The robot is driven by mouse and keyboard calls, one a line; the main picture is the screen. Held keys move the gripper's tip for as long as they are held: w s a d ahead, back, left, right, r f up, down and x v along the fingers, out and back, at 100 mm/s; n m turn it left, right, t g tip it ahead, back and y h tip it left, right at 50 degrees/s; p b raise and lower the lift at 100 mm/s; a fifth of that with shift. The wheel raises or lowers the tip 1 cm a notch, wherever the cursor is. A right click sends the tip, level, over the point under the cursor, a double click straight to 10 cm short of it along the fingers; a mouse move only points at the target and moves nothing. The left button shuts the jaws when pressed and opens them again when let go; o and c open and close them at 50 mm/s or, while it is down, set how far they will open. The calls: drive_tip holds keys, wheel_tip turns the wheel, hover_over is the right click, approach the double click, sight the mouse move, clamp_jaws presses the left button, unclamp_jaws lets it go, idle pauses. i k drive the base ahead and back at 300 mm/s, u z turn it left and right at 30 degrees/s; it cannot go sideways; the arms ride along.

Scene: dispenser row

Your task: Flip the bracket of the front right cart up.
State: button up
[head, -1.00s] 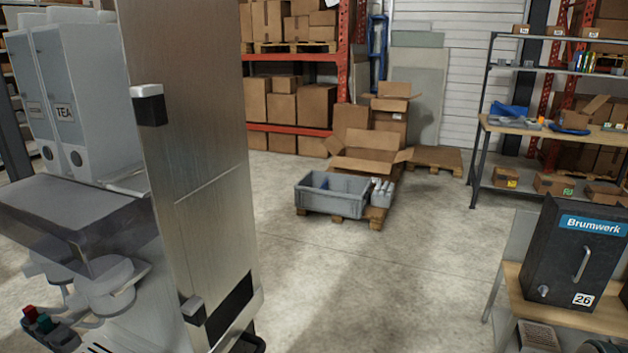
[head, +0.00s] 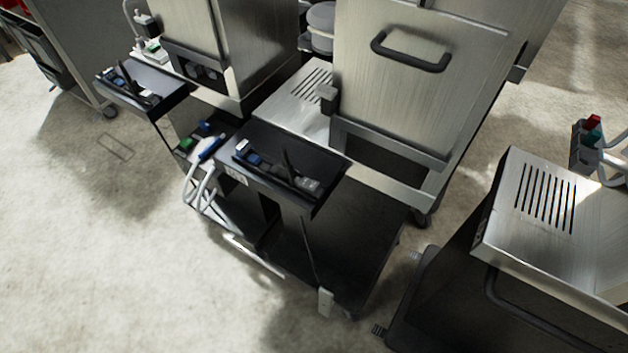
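Several steel carts stand in a row in the head view, seen from above at a tilt. The nearest on the right (head: 610,240) has a slotted metal top and a dark handle bar (head: 535,325) low on its near side. The middle cart (head: 395,115) has a steel body with a black handle, a dark tray (head: 275,170) and a dark lower shelf (head: 345,245). I cannot tell which part is the bracket, nor which cart is the front right one. My gripper is not in view.
A white hose with a blue grip (head: 207,150) hangs beside the dark tray. Another cart (head: 235,50) with its own dark tray (head: 145,90) stands behind left. Bare concrete floor (head: 120,250) is open at left.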

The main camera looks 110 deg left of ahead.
sight(233, 242)
drive_tip(key=u, duration=4)
drive_tip(key=i, duration=0.5)
drive_tip(key=z, duration=1.3)
drive_tip(key=k, duration=0.85)
drive_tip(key=u, duration=1)
